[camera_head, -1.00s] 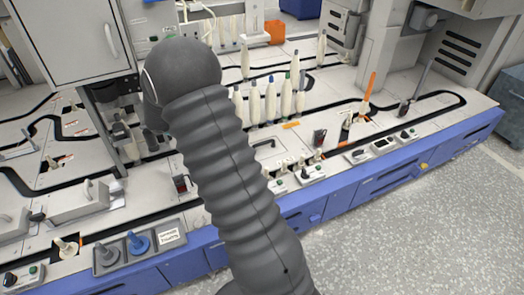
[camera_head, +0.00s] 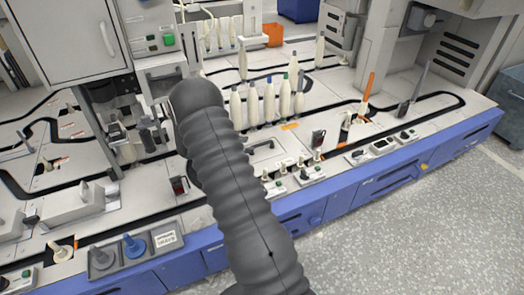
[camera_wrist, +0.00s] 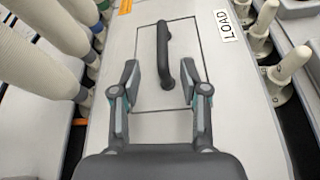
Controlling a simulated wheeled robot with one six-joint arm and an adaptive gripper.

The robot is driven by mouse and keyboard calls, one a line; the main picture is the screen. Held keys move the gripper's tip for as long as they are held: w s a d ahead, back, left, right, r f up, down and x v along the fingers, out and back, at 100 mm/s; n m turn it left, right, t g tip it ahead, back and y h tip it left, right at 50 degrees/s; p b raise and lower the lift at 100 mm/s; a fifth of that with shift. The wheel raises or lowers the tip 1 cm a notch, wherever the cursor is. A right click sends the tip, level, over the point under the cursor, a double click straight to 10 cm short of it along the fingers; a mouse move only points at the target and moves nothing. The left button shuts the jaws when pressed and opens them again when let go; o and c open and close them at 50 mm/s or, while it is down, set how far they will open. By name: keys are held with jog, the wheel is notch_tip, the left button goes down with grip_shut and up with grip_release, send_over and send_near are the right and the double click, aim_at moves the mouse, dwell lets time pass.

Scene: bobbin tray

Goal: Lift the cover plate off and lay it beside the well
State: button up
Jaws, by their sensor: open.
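The cover plate (camera_wrist: 185,37) lies flat in the deck in the wrist view, outlined by a thin dark seam. Its black bar handle (camera_wrist: 163,45) stands up from it. My gripper (camera_wrist: 160,78) is open, with one finger on each side of the handle's near end. I cannot tell whether the fingers are level with the handle or above it. In the head view the handle (camera_head: 263,146) shows just right of my arm, on the plate.
A row of cream bobbins (camera_head: 253,104) stands behind the plate; large ones also line the left of the wrist view (camera_wrist: 35,60). A LOAD label (camera_wrist: 223,25) and cream pegs (camera_wrist: 290,66) are at its right. Switch boxes (camera_head: 309,174) sit near the deck's front edge.

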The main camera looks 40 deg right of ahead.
aim_at(257, 145)
jog(key=shift+x, duration=2.95)
jog(key=shift+s, duration=0.15)
grip_shut()
